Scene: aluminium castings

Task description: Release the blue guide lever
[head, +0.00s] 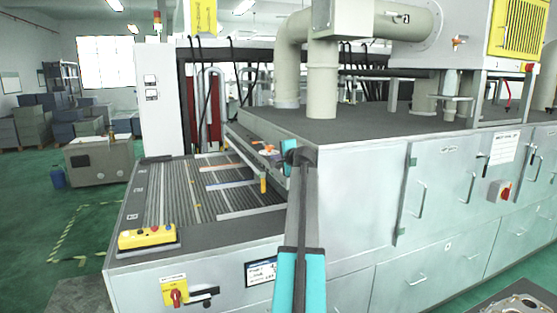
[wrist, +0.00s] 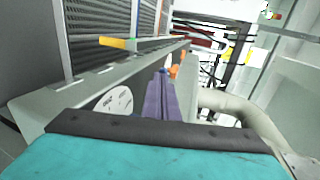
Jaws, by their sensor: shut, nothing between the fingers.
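The blue guide lever (wrist: 160,98) appears in the wrist view as a violet-blue bar just beyond my gripper's dark edge. In the head view it is hidden or too small to make out. My gripper (head: 288,152) is shut and empty at the side rail of the conveyor, by the corner of the grey machine cabinet. In the wrist view its teal body and dark edge (wrist: 155,128) fill the bottom. I cannot tell whether it touches the lever. A small orange part (wrist: 175,72) lies beyond the lever, and a pale disc (wrist: 118,100) is left of it.
The ribbed conveyor (head: 175,190) lies left of my arm. The tall cabinet (head: 355,190) closes off the right side. A yellow control box (head: 147,238) sits at the front left. Open green floor is at left.

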